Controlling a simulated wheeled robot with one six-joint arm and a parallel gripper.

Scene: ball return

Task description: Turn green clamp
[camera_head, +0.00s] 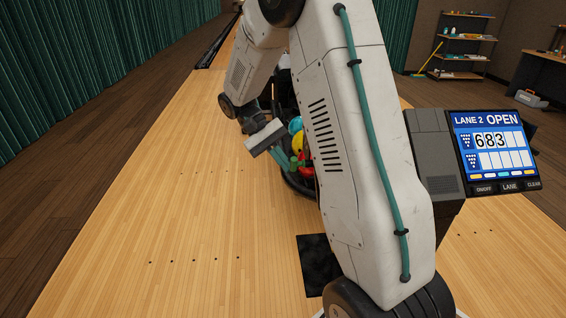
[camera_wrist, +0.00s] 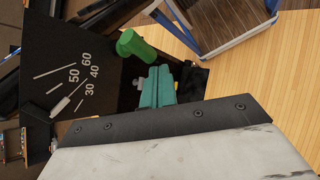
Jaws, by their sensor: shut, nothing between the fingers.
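The green clamp (camera_wrist: 136,47) shows in the wrist view as a bright green rounded handle beside a black scale plate (camera_wrist: 60,50). The plate has the white marks 30, 40, 50 and 60 and a pale pointer. My gripper (camera_wrist: 157,72) has teal fingers, closed together and empty. In the picture they lie just below and right of the green handle, with a small gap. In the head view my gripper (camera_head: 284,158) is beside the coloured balls (camera_head: 298,142), partly behind my arm. I cannot make out the clamp surely there.
A scoreboard (camera_head: 495,150) reading LANE 2 OPEN stands at the right. A dark square (camera_head: 319,265) lies on the wooden lane floor. Shelves (camera_head: 465,45) stand at the back right and green curtains (camera_head: 90,60) at the left. The lane floor (camera_head: 150,230) at left is clear.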

